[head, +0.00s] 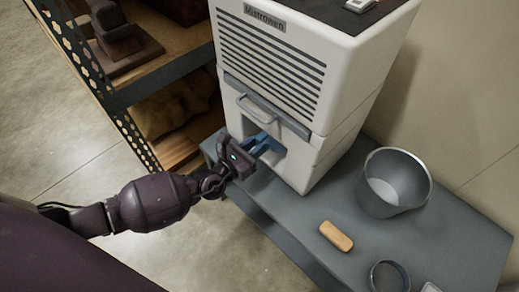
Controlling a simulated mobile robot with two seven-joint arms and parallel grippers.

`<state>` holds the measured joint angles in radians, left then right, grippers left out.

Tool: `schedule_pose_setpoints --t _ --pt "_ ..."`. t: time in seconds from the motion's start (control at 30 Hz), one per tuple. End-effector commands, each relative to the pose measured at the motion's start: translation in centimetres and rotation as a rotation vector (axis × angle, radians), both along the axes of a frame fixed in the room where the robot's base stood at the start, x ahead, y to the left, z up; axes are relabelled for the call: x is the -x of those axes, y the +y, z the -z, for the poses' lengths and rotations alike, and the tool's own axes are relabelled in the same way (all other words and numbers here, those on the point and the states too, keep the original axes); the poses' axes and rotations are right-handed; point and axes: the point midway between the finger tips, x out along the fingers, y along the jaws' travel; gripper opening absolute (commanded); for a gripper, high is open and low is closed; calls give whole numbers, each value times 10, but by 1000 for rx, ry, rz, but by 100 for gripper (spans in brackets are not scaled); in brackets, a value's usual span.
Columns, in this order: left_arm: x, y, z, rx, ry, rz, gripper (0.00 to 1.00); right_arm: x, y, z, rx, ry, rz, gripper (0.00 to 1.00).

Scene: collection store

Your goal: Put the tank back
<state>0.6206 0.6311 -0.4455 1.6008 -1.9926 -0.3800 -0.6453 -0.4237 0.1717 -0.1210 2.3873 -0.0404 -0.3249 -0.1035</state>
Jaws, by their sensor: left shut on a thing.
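The white dehumidifier-like cabinet (318,80) stands on a grey bench, with a dark vent grille and a grey handle bar (262,112) on its front. Low in its front is an opening. My left gripper (262,146) reaches into this opening from the left and is shut on the tank. Blue parts show at the fingertips; I cannot tell finger from tank there. The tank is mostly hidden by the gripper and the cabinet, so how deep it sits cannot be told. My right gripper is not in view.
On the grey bench (440,225) stand a grey metal bucket (395,200), a tan block (336,236) and a dark ring (373,277). A metal rack (160,70) with wooden shelves is close on the left. A small device (360,4) lies on the cabinet top.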

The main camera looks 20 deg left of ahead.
Motion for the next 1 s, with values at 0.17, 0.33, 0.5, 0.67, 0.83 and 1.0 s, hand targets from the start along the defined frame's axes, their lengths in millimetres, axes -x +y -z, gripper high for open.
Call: schedule_pose_setpoints --t 0.17,0.33,0.5,0.67,0.83,1.0 --pt "-11 -5 0 2 -2 0 0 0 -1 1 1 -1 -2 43" --pt "-11 -5 28 -2 10 1 0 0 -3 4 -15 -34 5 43" --pt "-13 -5 37 -1 4 0 0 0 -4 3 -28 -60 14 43" --pt "-14 -5 34 -1 -3 1 0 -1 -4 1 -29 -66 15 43" --pt "-13 -5 37 -1 0 0 0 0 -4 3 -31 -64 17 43" --pt "-13 -5 38 -1 0 0 34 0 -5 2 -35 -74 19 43"
